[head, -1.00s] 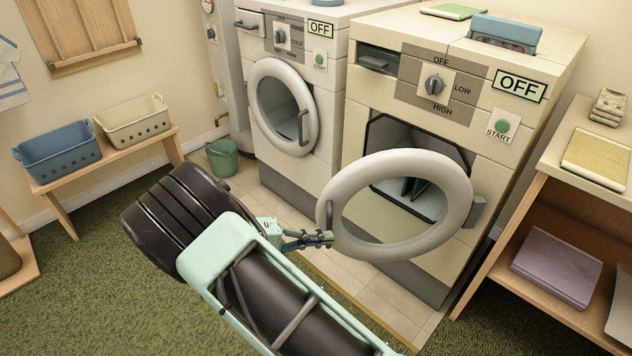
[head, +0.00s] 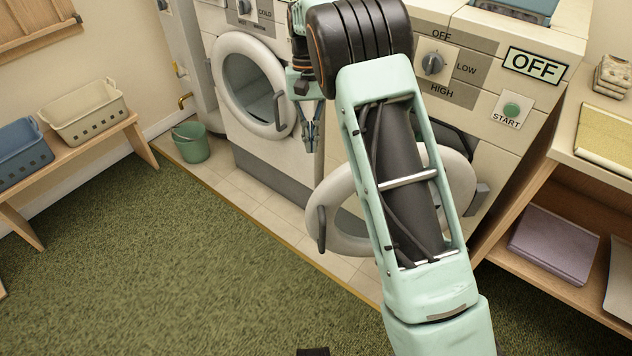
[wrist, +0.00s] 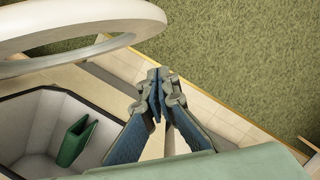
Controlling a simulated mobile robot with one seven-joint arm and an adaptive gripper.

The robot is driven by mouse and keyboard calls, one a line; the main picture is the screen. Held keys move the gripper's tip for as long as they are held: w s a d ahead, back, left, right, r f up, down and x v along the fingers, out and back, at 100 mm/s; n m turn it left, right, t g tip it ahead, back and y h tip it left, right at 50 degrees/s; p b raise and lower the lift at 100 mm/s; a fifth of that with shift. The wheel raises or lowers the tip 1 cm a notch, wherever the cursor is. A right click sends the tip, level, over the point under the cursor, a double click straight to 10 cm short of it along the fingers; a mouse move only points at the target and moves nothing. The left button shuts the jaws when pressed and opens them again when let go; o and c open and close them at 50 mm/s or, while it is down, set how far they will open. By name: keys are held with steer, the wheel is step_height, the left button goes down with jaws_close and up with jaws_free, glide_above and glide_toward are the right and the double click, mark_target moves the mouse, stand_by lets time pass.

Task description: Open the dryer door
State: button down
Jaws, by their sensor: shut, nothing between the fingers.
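The dryer (head: 487,75) is the cream machine on the right, with an OFF display. Its round white door (head: 325,190) stands swung open, hinged on the right. My arm hides the door's middle. The dark door handle (head: 322,229) is at its left edge. In the wrist view the door ring (wrist: 85,28) is at upper left, and the dryer opening (wrist: 30,120) is below it with a green item (wrist: 76,142) inside. My gripper (head: 311,143) is shut and empty, above and left of the door, apart from the handle. Its fingertips (wrist: 158,85) meet in the wrist view.
A second front loader (head: 265,150) with a shut round door stands left of the dryer. A wooden shelf (head: 590,170) stands close on the right. A green bucket (head: 190,143) and a bench with baskets (head: 85,110) are at left. The carpet in front is clear.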

steer(key=s+f+b, duration=0.2)
steer(key=s+f, duration=0.4)
steer(key=f, duration=0.3)
steer(key=shift+s+d+f+b, duration=0.25)
steer(key=shift+d+f+b, duration=0.05)
steer(key=shift+d+b, duration=0.05)
